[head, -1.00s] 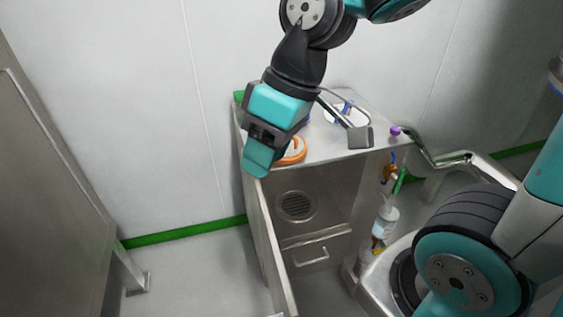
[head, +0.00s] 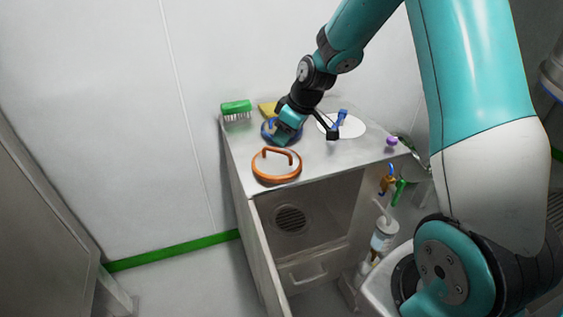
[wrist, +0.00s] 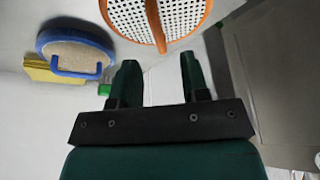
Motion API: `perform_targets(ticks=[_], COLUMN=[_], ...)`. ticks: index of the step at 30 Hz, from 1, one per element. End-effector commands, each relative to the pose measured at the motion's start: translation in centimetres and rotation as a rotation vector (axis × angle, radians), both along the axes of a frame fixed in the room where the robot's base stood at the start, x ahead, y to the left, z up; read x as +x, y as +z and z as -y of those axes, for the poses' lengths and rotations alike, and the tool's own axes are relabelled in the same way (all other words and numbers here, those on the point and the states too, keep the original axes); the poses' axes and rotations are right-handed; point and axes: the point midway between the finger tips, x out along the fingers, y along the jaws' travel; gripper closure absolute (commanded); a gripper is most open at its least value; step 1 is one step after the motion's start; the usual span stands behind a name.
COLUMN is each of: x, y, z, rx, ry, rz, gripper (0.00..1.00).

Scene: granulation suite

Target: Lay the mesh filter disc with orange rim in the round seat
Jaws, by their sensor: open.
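The mesh filter disc with orange rim (head: 291,176) lies on the cabinet top near its front edge, its orange handle arching upward. In the wrist view the disc (wrist: 120,12) shows its white perforated mesh at the top, beyond the fingertips and apart from them. My gripper (head: 284,137) is open and empty; in the head view it overlaps a blue-rimmed disc behind the orange one. Both fingers of my gripper (wrist: 157,72) show in the wrist view with nothing between them. I cannot tell for certain which round shape is the seat; a round grille (head: 290,219) shows inside the open cabinet.
The blue-rimmed disc (wrist: 75,52) and a yellow sponge (wrist: 45,70) lie nearby. A green brush (head: 236,107) stands at the back left corner. A white round plate (head: 352,127) with a blue item, and a purple knob (head: 391,142), are right. An open door edges the cabinet's left.

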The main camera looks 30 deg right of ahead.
Motion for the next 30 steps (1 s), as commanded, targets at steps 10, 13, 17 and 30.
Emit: perform_targets(ticks=[10, 13, 17, 30], x=[0.9, 1.2, 1.8, 2.0], y=[-3.1, -4.7, -6.1, -6.5], z=[-0.4, -0.7, -1.0, -1.1], rx=[0.0, 0.001, 0.0, 0.0], ry=[-0.004, -0.004, -0.006, -0.007], rz=[-0.003, -0.004, 0.0, 0.001], gripper=[0.58, 0.58, 0.58, 0.93])
